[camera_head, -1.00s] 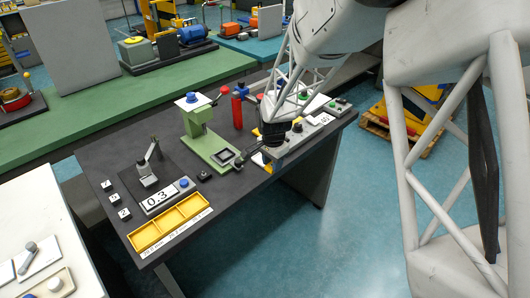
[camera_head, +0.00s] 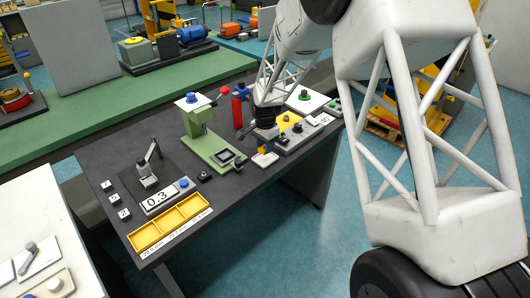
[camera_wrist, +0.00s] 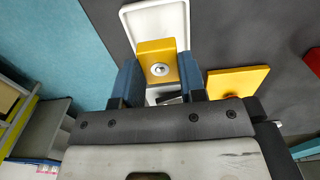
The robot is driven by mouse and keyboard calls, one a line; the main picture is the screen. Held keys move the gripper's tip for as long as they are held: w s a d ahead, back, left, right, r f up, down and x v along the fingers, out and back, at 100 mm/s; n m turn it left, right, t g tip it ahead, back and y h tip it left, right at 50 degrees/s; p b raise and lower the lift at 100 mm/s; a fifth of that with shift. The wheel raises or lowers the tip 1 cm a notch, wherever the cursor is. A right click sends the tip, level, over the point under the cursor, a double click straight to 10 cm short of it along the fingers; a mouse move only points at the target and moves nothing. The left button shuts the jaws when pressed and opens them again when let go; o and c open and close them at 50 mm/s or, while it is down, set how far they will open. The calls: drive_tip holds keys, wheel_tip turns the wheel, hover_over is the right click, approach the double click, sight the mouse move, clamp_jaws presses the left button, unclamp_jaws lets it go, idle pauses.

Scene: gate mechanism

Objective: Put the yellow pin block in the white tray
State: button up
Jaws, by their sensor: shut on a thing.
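My gripper (camera_wrist: 158,78) is shut on the yellow pin block (camera_wrist: 155,50), with a blue finger on each side of it. A round metal pin shows on the block's face. The white tray (camera_wrist: 138,15) shows behind the block in the wrist view, its rim reaching past the block on both sides. The block overlaps the near part of the tray; I cannot tell whether it touches the tray. In the head view my gripper (camera_head: 264,150) is low near the table's front edge, with the block and tray mostly hidden there.
A flat yellow plate (camera_wrist: 237,80) lies to the right of my gripper in the wrist view. In the head view a green press (camera_head: 205,140) with a red-knobbed lever and a red cylinder (camera_head: 238,110) stand to the left. A yellow sectioned tray (camera_head: 170,228) lies at front left.

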drive_tip(key=shift+f, duration=1.75)
drive_tip(key=shift+f, duration=0.15)
drive_tip(key=o, duration=1.1)
wheel_tip(320, 180, up, 12)
drive_tip(key=shift+r, duration=0.15)
